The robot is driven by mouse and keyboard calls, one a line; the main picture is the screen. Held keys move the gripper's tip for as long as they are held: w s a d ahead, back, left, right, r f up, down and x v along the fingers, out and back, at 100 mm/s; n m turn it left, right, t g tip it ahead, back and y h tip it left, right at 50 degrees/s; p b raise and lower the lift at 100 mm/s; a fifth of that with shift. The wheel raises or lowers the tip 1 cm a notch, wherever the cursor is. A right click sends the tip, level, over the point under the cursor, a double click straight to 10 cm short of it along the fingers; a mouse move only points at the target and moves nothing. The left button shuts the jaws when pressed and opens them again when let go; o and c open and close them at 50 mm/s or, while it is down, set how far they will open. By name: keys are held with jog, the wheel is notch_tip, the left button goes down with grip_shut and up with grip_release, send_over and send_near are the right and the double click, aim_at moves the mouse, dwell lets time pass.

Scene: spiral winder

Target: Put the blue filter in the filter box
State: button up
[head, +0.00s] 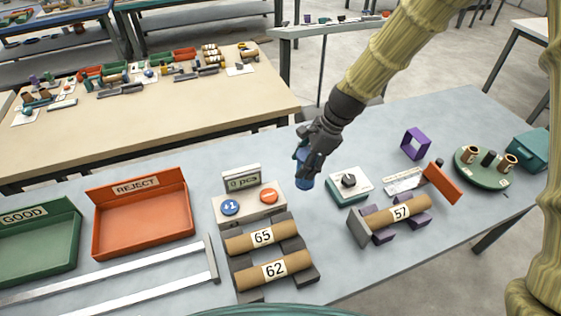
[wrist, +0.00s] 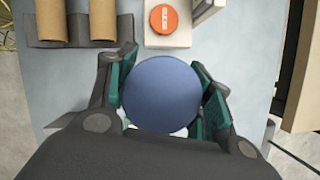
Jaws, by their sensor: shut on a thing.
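The blue filter (head: 304,182) is a short blue cylinder. In the wrist view its round flat end (wrist: 161,94) faces the camera. My gripper (head: 305,160) is shut on it, with the green finger pads (wrist: 161,92) on its left and right sides. In the head view my gripper points down and holds it over the grey table, between the counter and the white-topped block. I cannot tell whether its bottom touches the table. No box with a readable filter label shows; a teal box (head: 533,148) stands at the far right.
The counter (head: 250,207) has a blue and an orange button. Rolls marked 65 and 62 (head: 268,253) lie before it. A white-topped block with a black knob (head: 348,183), a roll marked 57 (head: 400,215) and a green round tray (head: 483,180) are right. REJECT (head: 142,235) and GOOD trays are left.

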jog(key=f, duration=0.2)
jog(key=w+f+p, duration=0.1)
jog(key=f, duration=0.1)
jog(key=shift+d+f, duration=0.1)
jog(key=shift+f, duration=0.45)
jog(key=shift+s+f, duration=0.25)
jog(key=shift+s, duration=0.05)
jog(key=shift+w+f+p, duration=0.15)
jog(key=shift+f+p, duration=0.65)
jog(key=shift+f, duration=1.45)
jog(key=shift+f, duration=0.15)
jog(key=o, duration=1.1)
